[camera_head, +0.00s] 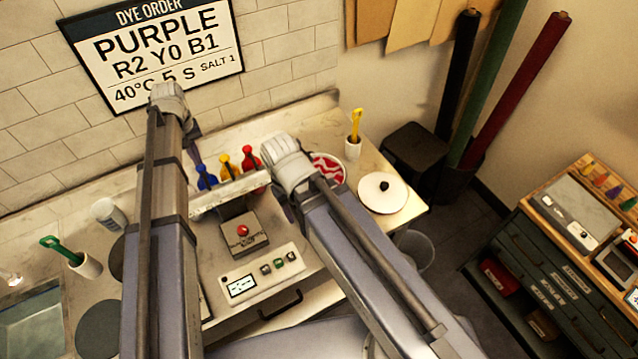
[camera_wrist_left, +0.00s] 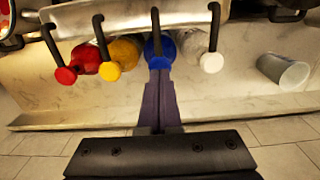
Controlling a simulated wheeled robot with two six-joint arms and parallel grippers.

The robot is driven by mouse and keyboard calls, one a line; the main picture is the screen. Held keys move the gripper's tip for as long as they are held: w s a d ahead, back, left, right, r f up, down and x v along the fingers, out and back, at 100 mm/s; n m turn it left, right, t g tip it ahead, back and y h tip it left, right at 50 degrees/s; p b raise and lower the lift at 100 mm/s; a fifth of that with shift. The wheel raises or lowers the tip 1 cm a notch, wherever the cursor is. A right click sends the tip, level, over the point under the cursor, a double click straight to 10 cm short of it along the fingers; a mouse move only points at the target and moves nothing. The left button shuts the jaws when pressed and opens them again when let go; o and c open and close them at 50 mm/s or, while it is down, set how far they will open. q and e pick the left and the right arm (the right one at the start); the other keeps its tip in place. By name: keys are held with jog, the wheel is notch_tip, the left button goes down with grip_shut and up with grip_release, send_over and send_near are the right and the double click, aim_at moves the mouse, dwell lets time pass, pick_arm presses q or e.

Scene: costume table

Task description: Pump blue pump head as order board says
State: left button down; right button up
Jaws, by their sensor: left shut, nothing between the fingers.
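The order board (camera_head: 155,45) on the wall reads DYE ORDER, PURPLE, R2 Y0 B1, 40°C 5 S, SALT 1. The blue pump head (camera_head: 207,178) stands at the left of the coloured pumps; it also shows in the left wrist view (camera_wrist_left: 160,48). My left gripper (camera_wrist_left: 158,78) is shut and empty, its fingertips at the blue pump head; I cannot tell whether they touch. The left fingers (camera_head: 197,153) are partly hidden behind my left arm in the head view. My right arm reaches in near the red pump, but its gripper fingers do not show.
The yellow pump (camera_head: 227,166) and red pump (camera_head: 249,158) stand close beside the blue one. A white-topped pump (camera_wrist_left: 211,62) is on its other side. A bowl with red and white contents (camera_head: 330,168), a white lid (camera_head: 383,193) and a control panel (camera_head: 262,272) are nearby.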

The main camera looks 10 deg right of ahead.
pick_arm(q)
jog(key=shift+f+b, duration=1.35)
jog(key=shift+f, duration=0.1)
jog(key=shift+r, duration=0.15)
jog(key=shift+r+p, duration=1.35)
jog(key=shift+p, duration=0.15)
notch_tip(320, 180, up, 6)
jog(key=p, duration=0.6)
